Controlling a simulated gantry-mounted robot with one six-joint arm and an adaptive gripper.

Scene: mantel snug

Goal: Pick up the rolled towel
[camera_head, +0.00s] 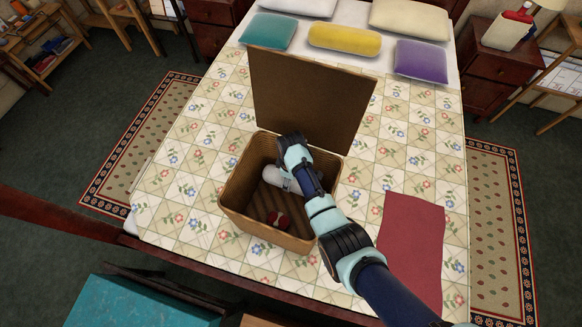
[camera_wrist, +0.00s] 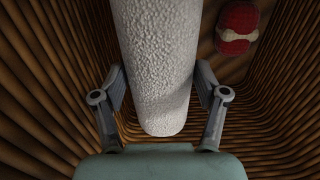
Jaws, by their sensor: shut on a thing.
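The rolled towel is a white, rough-textured roll (camera_wrist: 158,65) between my gripper's two fingers in the wrist view. It also shows as a pale roll (camera_head: 272,178) inside the wicker basket (camera_head: 228,190) in the head view. My gripper (camera_wrist: 160,92) is shut on the towel, one finger on each side of it. In the head view my gripper (camera_head: 287,186) reaches down into the basket and hides part of the towel. I cannot tell whether the towel touches the basket floor.
A red and cream item (camera_head: 278,220) lies on the basket floor; it also shows in the wrist view (camera_wrist: 238,27). The basket's lid (camera_head: 308,100) stands open behind. The basket rests on a patterned bed (camera_head: 175,200), with a dark red cloth (camera_head: 412,240) to the right.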

